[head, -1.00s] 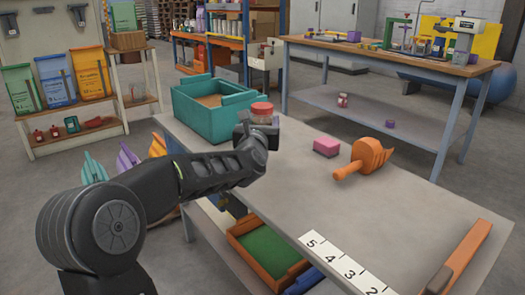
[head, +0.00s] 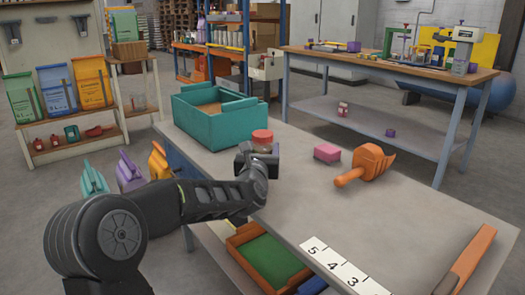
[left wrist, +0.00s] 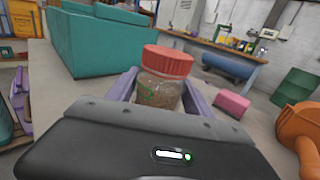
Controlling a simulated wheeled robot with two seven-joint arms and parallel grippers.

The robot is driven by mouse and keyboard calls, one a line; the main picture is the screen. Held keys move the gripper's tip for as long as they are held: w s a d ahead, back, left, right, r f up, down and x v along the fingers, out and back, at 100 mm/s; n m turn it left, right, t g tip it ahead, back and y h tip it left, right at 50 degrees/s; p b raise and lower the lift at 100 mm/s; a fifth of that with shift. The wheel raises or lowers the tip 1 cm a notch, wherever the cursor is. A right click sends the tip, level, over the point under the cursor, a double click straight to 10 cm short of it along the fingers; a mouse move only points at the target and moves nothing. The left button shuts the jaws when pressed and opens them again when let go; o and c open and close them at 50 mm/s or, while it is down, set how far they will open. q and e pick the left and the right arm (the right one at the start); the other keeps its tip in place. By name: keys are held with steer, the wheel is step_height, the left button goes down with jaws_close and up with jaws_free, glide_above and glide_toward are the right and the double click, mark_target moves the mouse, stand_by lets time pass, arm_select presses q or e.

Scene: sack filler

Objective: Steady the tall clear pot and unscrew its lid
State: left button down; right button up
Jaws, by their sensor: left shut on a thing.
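The clear pot (left wrist: 158,90) with a red screw lid (left wrist: 167,60) stands upright between the fingers of my left gripper (left wrist: 155,97). Brown contents and a green mark show through its wall. In the head view the red lid (head: 262,136) shows above my left gripper (head: 258,157), beside the teal bin. The lid sits on the pot and is clear of the fingers. My left gripper is shut on the pot's body. The pot's base is hidden, so I cannot tell whether it touches the table. My right gripper is not in view.
The teal bin (head: 213,128) stands at the table's far left end. A pink block (head: 327,153) and an orange scoop (head: 366,164) lie to the right. A number strip (head: 340,268) and an orange-brown bar (head: 474,262) are near the front. The middle of the grey table is bare.

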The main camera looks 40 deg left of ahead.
arm_select(q)
steer(key=shift+c, duration=2.1)
jaws_free()
steer(key=shift+f, duration=0.1)
steer(key=p+v, duration=0.1)
steer(key=v, duration=1.1)
